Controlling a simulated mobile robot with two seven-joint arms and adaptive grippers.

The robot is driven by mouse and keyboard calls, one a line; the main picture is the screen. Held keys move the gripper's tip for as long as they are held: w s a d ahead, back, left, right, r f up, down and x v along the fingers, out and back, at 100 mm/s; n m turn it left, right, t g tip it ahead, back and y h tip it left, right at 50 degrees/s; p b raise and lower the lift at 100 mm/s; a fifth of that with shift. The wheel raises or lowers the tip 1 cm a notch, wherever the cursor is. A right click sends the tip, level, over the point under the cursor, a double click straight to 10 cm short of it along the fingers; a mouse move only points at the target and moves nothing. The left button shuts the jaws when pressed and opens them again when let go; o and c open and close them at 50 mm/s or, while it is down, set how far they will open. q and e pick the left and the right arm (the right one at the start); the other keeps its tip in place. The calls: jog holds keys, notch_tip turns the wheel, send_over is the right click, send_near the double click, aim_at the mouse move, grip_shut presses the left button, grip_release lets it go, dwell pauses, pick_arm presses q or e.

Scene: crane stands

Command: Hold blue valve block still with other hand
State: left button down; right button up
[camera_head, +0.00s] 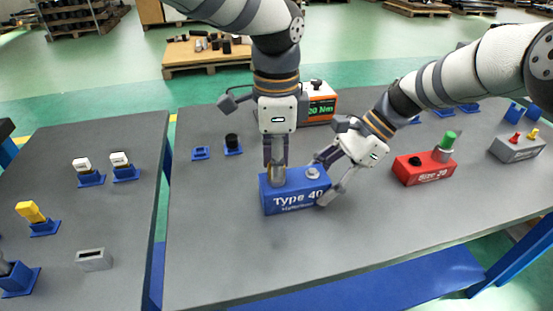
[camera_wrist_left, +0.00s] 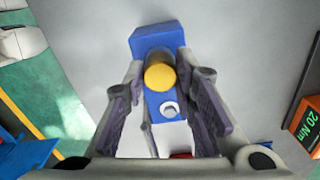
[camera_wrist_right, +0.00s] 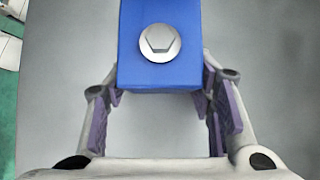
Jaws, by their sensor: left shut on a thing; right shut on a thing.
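The blue valve block (camera_head: 295,203), labelled "Type 40", sits on the grey table. A hex plug (camera_head: 312,173) is on its right part. A grey cylinder (camera_head: 277,178) stands upright on its left part; its yellow top (camera_wrist_left: 160,77) shows in the left wrist view. My left gripper (camera_head: 276,162) points down from above, shut on the cylinder. My right gripper (camera_head: 324,180) reaches in from the right, shut on the block's right end. In the right wrist view, the block (camera_wrist_right: 160,75) and hex plug (camera_wrist_right: 160,43) show at the fingertips. The cylinder's lower end is hidden.
A red "Size 20" block (camera_head: 425,168) with a green-topped cylinder and a grey block (camera_head: 517,147) stand to the right. An orange "20 Nm" device (camera_head: 320,105) is behind. Small blue holders (camera_head: 201,153) stand behind left. The table in front is clear.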

pick_arm(q)
jog(key=m, duration=0.3)
jog(key=shift+m, duration=0.4)
jog(key=m, duration=1.2)
jog(key=c, duration=1.2)
grip_release()
jog(key=shift+c, duration=0.2)
jog(key=shift+c, duration=0.8)
